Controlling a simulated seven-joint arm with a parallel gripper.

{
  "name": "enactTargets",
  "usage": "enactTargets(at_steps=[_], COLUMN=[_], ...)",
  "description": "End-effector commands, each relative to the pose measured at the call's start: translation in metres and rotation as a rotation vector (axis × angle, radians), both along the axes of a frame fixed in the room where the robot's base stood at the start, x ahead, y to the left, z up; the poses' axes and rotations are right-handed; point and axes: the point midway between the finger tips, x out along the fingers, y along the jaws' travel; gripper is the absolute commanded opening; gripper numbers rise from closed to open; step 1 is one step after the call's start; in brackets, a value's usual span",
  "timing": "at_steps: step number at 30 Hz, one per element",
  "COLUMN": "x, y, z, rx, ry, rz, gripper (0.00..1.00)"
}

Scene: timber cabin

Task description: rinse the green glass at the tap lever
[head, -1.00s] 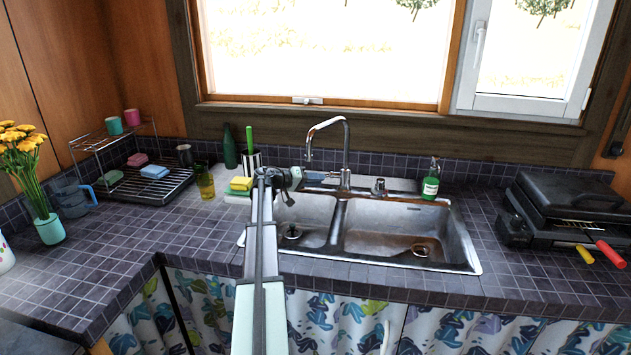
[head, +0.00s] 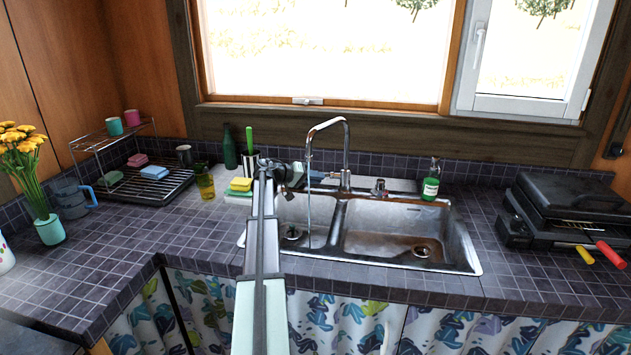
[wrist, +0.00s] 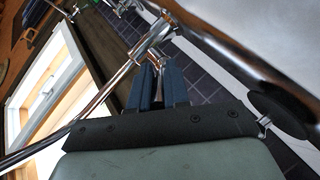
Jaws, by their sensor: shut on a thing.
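My gripper (head: 325,175) is at the left side of the chrome tap (head: 346,150), behind the left basin. In the wrist view its blue fingers (wrist: 163,68) are shut on a slim metal part, the tap lever (wrist: 158,76), just below the tap body (wrist: 150,42). Water (head: 309,215) runs from the spout into the left basin. A yellow-green glass (head: 205,188) stands on the counter left of the sink, apart from my gripper. I cannot tell for sure that it is the green glass. A teal cup (head: 114,126) stands on the upper rack shelf.
The steel sink (head: 400,212) has two basins. A yellow sponge (head: 240,184), green bottle (head: 230,148) and dish rack (head: 150,186) stand to its left. The front left counter (head: 130,240) is clear.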

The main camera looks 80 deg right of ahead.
Motion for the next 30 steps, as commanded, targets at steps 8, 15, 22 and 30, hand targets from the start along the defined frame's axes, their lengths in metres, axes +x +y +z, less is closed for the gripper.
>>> enactTargets(at_steps=[8, 15, 22, 30], x=[-0.0019, -0.0017, -0.001, 0.0046], y=[0.0016, 0.0015, 0.0007, 0.0038], z=[0.001, 0.001, 0.0015, 0.0039], rx=[0.021, 0.02, 0.019, 0.018], ry=[-0.019, -0.018, -0.017, -0.017], rz=[-0.005, -0.005, -0.002, 0.0], gripper=[0.0, 0.29, 0.41, 0.41])
